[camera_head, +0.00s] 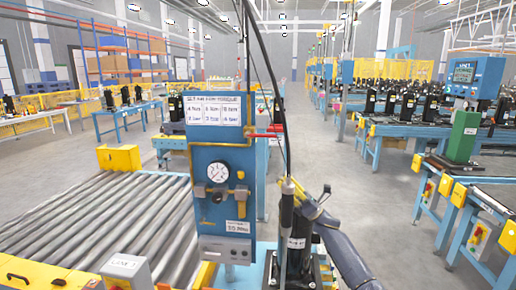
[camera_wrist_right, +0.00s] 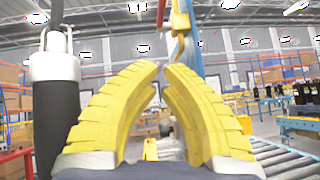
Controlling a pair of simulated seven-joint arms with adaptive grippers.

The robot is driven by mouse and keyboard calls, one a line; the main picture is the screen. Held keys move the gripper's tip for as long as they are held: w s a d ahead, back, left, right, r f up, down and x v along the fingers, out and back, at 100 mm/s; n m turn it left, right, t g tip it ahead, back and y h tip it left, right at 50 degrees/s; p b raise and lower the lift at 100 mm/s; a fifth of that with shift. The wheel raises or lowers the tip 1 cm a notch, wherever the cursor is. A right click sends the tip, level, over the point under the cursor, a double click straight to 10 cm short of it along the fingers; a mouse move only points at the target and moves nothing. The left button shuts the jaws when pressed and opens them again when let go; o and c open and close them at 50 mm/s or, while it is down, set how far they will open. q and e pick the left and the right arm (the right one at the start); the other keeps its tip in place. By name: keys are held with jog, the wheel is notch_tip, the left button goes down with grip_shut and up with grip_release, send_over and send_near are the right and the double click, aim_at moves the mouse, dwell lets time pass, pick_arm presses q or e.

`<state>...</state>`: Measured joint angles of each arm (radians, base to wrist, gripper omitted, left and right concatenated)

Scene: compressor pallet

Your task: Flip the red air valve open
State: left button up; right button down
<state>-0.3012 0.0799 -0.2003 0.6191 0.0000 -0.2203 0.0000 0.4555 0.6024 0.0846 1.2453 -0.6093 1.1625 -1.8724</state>
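The red air valve (camera_head: 264,134) is at the upper right edge of the blue panel (camera_head: 208,238). Its lever lies roughly level and points right, past a dark cable. My right gripper (camera_head: 304,190) has yellow fingers and is below and to the right of the valve, apart from it. In the right wrist view, its fingertips (camera_wrist_right: 162,68) curve close together with a narrow gap and nothing visible held between them. Whether that is open or shut is unclear. A small red part beyond the fingertips there is too unclear to name. My left gripper is not in view.
A hanging tool (camera_head: 288,187) on a cable is close beside my right gripper; its dark body (camera_wrist_right: 57,115) fills the left of the wrist view. The panel carries a gauge (camera_head: 218,172). A roller conveyor (camera_head: 95,225) lies left. Open floor (camera_head: 385,215) is on the right.

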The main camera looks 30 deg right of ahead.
jog(key=shift+r, duration=0.2)
send_near(262, 135)
jog(key=w+a, duration=0.4)
jog(key=w, duration=0.1)
jog(key=shift+s+r, duration=0.1)
jog(key=shift+r, duration=1.25)
jog(key=shift+a+r, duration=0.15)
